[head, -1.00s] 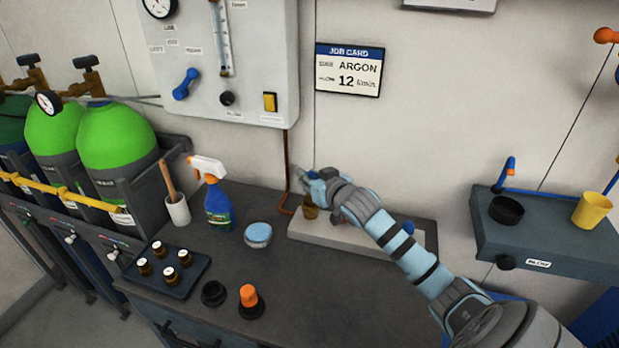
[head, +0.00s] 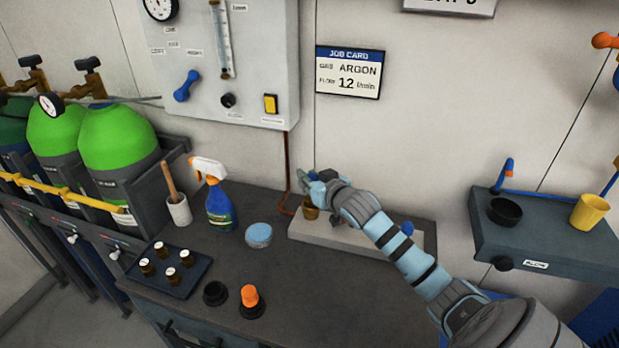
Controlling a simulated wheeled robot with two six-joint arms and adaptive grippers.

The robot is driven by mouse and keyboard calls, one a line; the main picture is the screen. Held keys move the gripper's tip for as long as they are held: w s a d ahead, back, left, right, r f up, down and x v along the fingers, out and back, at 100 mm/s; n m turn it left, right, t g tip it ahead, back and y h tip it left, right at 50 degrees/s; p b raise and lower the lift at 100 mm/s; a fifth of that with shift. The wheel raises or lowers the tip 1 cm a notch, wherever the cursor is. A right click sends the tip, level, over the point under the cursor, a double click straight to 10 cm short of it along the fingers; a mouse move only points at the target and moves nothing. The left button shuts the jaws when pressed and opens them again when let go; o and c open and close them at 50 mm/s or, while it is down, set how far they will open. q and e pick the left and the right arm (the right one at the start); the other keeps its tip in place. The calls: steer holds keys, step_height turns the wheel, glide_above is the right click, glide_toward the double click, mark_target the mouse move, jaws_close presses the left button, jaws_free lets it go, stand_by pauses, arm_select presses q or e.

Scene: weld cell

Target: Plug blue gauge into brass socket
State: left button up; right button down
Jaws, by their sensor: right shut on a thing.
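My right gripper (head: 309,183) is shut on the blue gauge (head: 314,176), of which only a small dark blue part shows between the fingers. The brass socket (head: 310,210) stands on the left end of a pale block (head: 303,229) at the back of the bench, against the wall. The gripper is right above the socket. The fingers hide the gauge's lower end, so I cannot tell whether it touches or sits in the socket. My left gripper is not in view.
The bench front middle is clear.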

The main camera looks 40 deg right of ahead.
steer(key=shift+r, duration=0.1)
steer(key=shift+f, duration=0.55)
steer(key=c, duration=1.7)
jaws_free()
